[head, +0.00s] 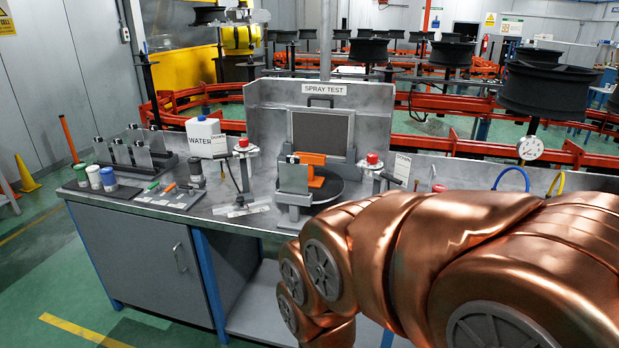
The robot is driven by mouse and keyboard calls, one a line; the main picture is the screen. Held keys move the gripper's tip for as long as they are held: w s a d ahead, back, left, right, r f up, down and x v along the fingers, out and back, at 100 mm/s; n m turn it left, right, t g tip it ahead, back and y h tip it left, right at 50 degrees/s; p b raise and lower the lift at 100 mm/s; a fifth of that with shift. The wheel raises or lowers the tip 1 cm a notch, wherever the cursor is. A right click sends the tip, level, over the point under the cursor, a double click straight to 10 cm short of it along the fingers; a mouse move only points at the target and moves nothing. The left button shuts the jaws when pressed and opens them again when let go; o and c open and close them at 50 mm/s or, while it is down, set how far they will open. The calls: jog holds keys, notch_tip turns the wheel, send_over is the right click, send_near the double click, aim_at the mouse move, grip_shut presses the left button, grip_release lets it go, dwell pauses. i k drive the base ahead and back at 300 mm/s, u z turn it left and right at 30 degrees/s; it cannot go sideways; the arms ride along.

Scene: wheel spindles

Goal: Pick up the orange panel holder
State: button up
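The orange panel holder (312,159) is on the workbench in front of the spray test booth (275,125), at the middle of the head view. It stands over a round black dish or turntable (325,188). A flat grey panel (293,178) stands upright at its left front and hides part of it; I cannot tell whether the two are joined. My copper-coloured arm fills the lower right of the view, close in front of the bench's right part. My gripper is not visible, so its state and its distance from the holder do not show.
Two red buttons (372,158) (243,143) flank the dish. A white water container (203,136), a rack of upright panels (130,153), several small jars (93,177) and a tray with pens (169,195) stand to the left.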

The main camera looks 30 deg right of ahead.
aim_at(311, 160)
jog(key=z, duration=1)
jog(key=i, duration=1.1)
jog(key=u, duration=0.1)
